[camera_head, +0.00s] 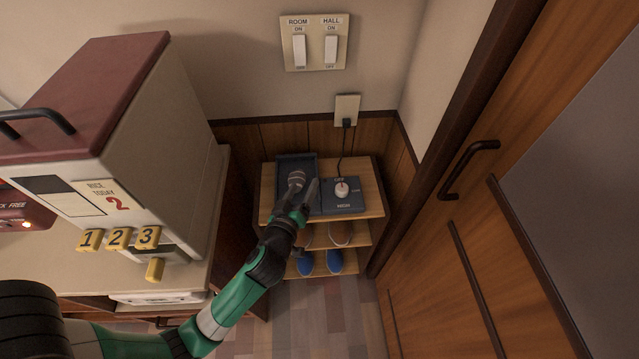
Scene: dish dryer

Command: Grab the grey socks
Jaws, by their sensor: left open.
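The grey socks (296,176) look like a small rolled bundle lying in a dark tray (283,163) on the top of a wooden shoe rack. My left gripper (300,190) is open over the front of the tray, with its fingertips close to the socks. The gripper hides the near part of the tray and perhaps part of the socks. I cannot tell if the fingers touch the socks. My right gripper is not in view.
A blue dial box (345,206) with a cord sits right of the tray. Brown shoes (340,233) and blue shoes (334,261) stand on the shelves below. A rice dispenser (150,150) stands on the left counter. A wooden door (480,240) closes off the right.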

